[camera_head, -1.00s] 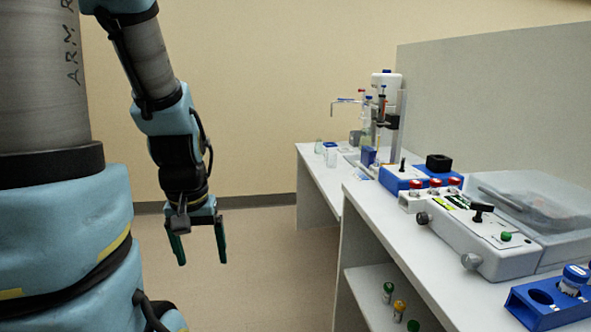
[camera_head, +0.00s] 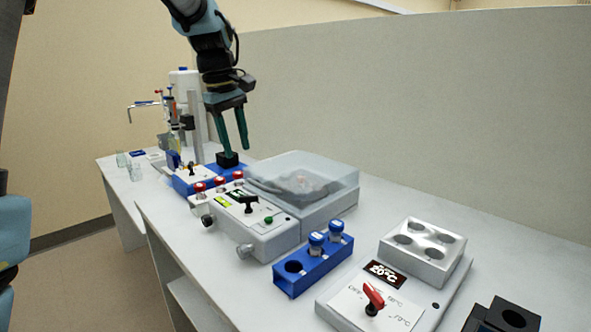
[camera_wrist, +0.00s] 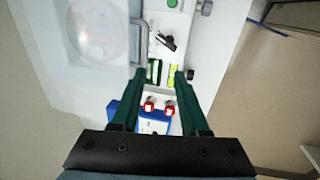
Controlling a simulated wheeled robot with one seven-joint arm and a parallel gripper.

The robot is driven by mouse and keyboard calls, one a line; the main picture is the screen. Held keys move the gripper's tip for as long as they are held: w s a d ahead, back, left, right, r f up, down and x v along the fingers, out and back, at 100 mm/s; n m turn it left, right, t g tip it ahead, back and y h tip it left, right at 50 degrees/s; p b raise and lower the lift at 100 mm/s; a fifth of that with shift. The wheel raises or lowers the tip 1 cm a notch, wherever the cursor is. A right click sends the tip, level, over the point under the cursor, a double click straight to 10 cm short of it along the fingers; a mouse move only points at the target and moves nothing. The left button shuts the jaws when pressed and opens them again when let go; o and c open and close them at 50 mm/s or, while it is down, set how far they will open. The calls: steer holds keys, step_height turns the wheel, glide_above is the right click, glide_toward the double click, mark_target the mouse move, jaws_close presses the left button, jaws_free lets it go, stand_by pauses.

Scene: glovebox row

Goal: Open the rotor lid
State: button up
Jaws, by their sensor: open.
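The rotor unit is a light grey box with a clear, smoky lid (camera_head: 305,175) at the middle of the bench. The lid looks shut, and a round rotor shows dimly through it. In the wrist view the lid (camera_wrist: 75,75) fills the upper left, with a grey bar handle (camera_wrist: 139,42) along its right edge. My gripper (camera_head: 238,148) is open and empty, above the bench at the lid's far left side. In the wrist view its fingers (camera_wrist: 167,75) point toward the control panel beside the lid, apart from the handle.
A blue tube rack (camera_head: 312,268) and a heater block (camera_head: 424,252) stand nearer. A blue-based device (camera_head: 190,182) and a stand are beyond. Open air lies above the lid.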

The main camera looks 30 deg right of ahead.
mark_target(260, 185)
steer(key=d+f, duration=0.1)
steer(key=f, duration=0.2)
steer(key=d+f+p, duration=0.1)
steer(key=d+f, duration=0.1)
steer(key=f, duration=0.1)
steer(key=d+f+p, duration=0.1)
steer(key=f, duration=0.2)
steer(key=shift+s+d+f, duration=0.3)
steer(key=shift+s+d, duration=0.05)
steer(key=shift+d, duration=0.05)
steer(key=shift+c, duration=0.4)
jaws_close()
stand_by(0.7)
